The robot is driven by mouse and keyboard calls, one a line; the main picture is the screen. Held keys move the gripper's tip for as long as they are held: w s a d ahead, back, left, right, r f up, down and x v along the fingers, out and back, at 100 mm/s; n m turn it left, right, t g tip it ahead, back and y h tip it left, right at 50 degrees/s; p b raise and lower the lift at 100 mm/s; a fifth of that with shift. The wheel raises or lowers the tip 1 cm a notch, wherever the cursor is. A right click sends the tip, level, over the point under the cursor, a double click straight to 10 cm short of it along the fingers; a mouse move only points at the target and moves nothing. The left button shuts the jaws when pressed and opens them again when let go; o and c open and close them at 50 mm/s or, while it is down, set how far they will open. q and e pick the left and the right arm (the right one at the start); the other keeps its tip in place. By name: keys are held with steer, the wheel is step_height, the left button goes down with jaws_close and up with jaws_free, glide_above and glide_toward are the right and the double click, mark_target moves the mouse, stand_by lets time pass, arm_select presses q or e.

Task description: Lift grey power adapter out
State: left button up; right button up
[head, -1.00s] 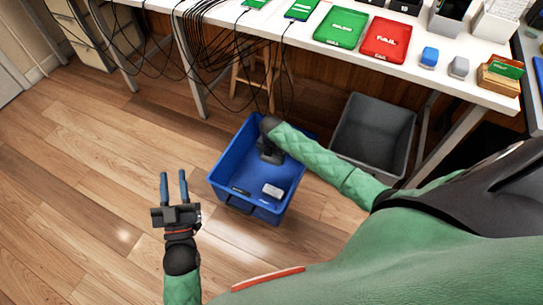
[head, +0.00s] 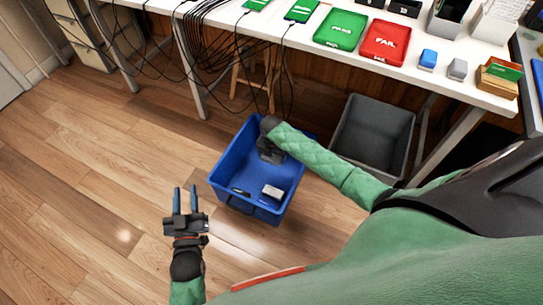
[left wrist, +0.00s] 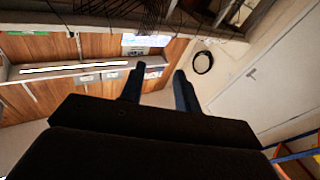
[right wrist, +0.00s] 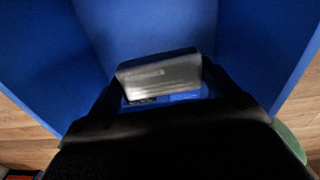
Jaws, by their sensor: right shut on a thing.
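My right gripper (right wrist: 168,88) is shut on the grey power adapter (right wrist: 160,76), a blurred grey block between its fingertips in the right wrist view. In the head view this gripper reaches down inside the blue bin (head: 225,165), near its back; the arm and hand hide the adapter there. I cannot tell whether the adapter touches the bin floor. My left gripper (head: 185,190) is open and empty over the floor, left of the bin. Its spread fingers also show in the left wrist view (left wrist: 158,80).
A whitish block (head: 272,192) and a dark flat item (head: 240,192) lie in the front of the bin. An empty-looking grey bin (head: 345,135) stands to the right. The white table (head: 300,32) behind holds green and red trays; black cables hang from it.

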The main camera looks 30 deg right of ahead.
steer(key=shift+r, duration=0.2)
steer(key=shift+r+p, duration=0.15)
steer(key=shift+p, duration=0.2)
steer(key=shift+r, duration=0.25)
steer(key=shift+r+p, duration=0.2)
steer(key=shift+p, duration=0.25)
steer(key=shift+r, duration=0.2)
steer(key=shift+r+p, duration=0.2)
steer(key=shift+p, duration=0.25)
arm_select(q)
steer(key=shift+s+a+f+g+y, duration=0.3)
steer(key=shift+s+f+g, duration=2)
steer(key=shift+f, duration=2.75)
steer(key=shift+s+a+f+g+y, duration=0.2)
steer(key=shift+s+f+g+y, duration=0.25)
steer(key=shift+s+f+g, duration=3.25)
steer(key=shift+s+a+f+t+y, duration=0.2)
steer(key=shift+s+f, duration=1.6)
steer(key=shift+f, duration=4.65)
arm_select(e)
steer(key=shift+r+p, duration=0.35)
steer(key=shift+p, duration=0.05)
step_height(320, 180, up, 5)
steer(key=p, duration=0.5)
arm_select(q)
step_height(320, 180, up, 6)
steer(key=shift+w+f, duration=0.1)
steer(key=shift+f, duration=0.05)
arm_select(e)
steer(key=shift+f, duration=0.1)
